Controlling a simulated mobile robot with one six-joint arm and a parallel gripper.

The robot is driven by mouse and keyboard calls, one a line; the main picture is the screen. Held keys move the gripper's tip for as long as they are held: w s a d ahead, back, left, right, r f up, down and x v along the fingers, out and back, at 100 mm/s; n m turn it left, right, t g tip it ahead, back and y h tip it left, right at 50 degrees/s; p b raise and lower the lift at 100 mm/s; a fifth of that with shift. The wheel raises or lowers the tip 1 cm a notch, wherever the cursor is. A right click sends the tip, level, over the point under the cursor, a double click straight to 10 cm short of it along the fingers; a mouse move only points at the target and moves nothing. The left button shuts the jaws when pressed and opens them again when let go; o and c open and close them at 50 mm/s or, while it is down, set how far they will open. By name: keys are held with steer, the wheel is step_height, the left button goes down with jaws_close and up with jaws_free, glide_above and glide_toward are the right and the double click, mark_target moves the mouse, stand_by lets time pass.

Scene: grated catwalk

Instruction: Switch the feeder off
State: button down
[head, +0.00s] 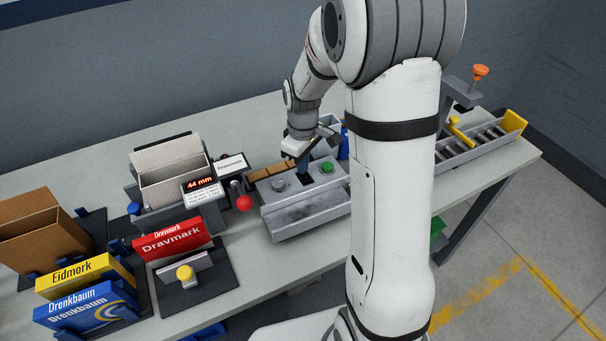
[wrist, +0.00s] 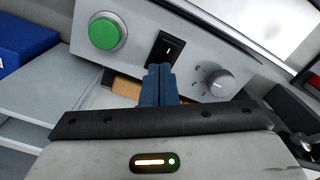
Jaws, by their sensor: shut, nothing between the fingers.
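A grey control box (head: 305,212) stands on the bench. It bears a green button (wrist: 104,32), a black rocker switch (wrist: 168,46) with a small white mark, and a grey knob (wrist: 221,83) with marks around it. The green button (head: 327,167) and knob (head: 279,185) also show in the head view. My gripper (wrist: 159,71) is shut and empty, its dark blue fingertips together at the edge of the rocker switch, between button and knob. I cannot tell if they touch it.
Left of the box are a red ball-ended lever (head: 243,202), a display reading 44 mm (head: 200,185), and a red Dravmark carton (head: 172,240). Brown blocks (head: 270,176) lie behind the box. A roller track (head: 480,140) is at right.

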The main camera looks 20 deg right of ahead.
steer(key=shift+r+p, duration=1.9)
steer(key=shift+r, duration=1.2)
steer(key=s+r+m+t, duration=0.1)
steer(key=s+r+m, duration=0.3)
steer(key=s, duration=0.6)
steer(key=s+r+m+t, duration=0.2)
steer(key=s+r+m, duration=0.2)
steer(key=s+r, duration=0.4)
steer(key=shift+s+a+r, duration=0.2)
steer(key=shift+s+r, duration=0.05)
steer(key=shift+s, duration=0.8)
